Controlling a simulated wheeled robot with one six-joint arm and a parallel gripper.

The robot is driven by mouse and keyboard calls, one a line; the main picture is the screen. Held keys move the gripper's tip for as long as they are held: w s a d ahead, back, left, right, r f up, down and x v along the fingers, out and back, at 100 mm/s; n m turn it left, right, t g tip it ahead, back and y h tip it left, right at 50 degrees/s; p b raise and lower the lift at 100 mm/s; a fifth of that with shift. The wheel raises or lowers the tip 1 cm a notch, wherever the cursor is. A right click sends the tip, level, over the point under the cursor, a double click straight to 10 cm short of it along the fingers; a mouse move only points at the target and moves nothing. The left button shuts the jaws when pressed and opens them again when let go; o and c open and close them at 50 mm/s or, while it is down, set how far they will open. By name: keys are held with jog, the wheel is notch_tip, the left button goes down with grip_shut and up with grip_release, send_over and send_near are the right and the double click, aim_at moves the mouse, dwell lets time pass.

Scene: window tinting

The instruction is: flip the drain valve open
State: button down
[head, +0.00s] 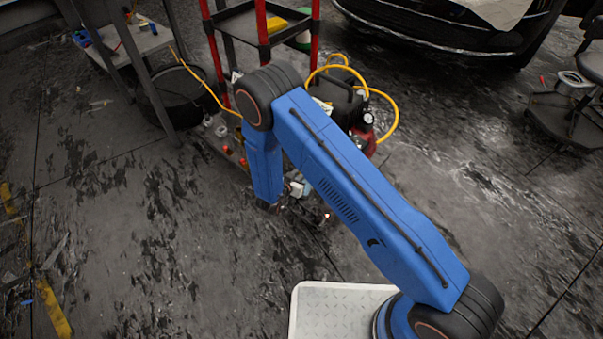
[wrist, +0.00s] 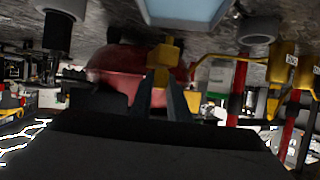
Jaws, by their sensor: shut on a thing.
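The drain valve (wrist: 165,54) is a small brass-yellow piece in front of the red compressor tank (wrist: 110,66) in the wrist view. My gripper (wrist: 161,80) has its two dark fingers on either side of the valve's lower yellow part and is shut on it. The wrist view looks upside down, with the floor along its top. I cannot tell the lever's exact angle. In the head view the compressor (head: 360,128) shows partly behind my blue arm, with a gauge and a yellow hose (head: 392,112). My arm hides the valve there.
A black tub (head: 172,98) and a workbench (head: 135,42) are at the left. A dark car (head: 440,40) is at the back right. The floor at left and right front is mostly open.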

jog(key=c, duration=1.7)
grip_release()
jog(key=shift+a, duration=0.1)
jog(key=v, duration=1.7)
jog(key=shift+s+r, duration=0.15)
jog(key=shift+s, duration=0.05)
